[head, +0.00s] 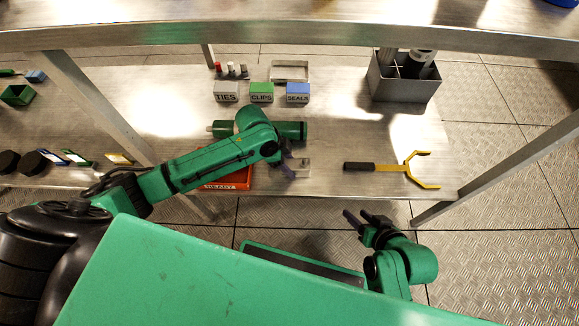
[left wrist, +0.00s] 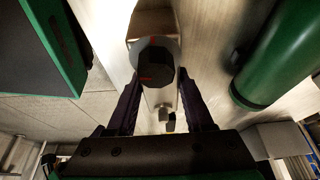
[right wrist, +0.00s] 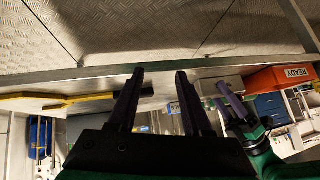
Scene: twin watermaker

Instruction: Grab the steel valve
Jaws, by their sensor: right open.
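The steel valve (head: 302,165) is a small pale metal block on the lower shelf, partly hidden by my left gripper (head: 291,167). In the left wrist view a round dark knob with a red mark, apparently on the valve (left wrist: 155,65), shows between the fingertips of my left gripper (left wrist: 158,75). The fingers are spread wide, one on each side of it; contact cannot be told. My right gripper (head: 362,221) is open and empty in front of the shelf edge. Its spread fingers show in the right wrist view (right wrist: 158,75).
A yellow fork tool (head: 405,170) with a black grip lies right of the valve. A green cylinder (head: 292,130) lies behind my left arm, and a red READY box (head: 238,182) is left of the valve. Labelled bins (head: 262,92) and a steel holder (head: 403,85) stand behind. A shelf (head: 300,37) hangs above.

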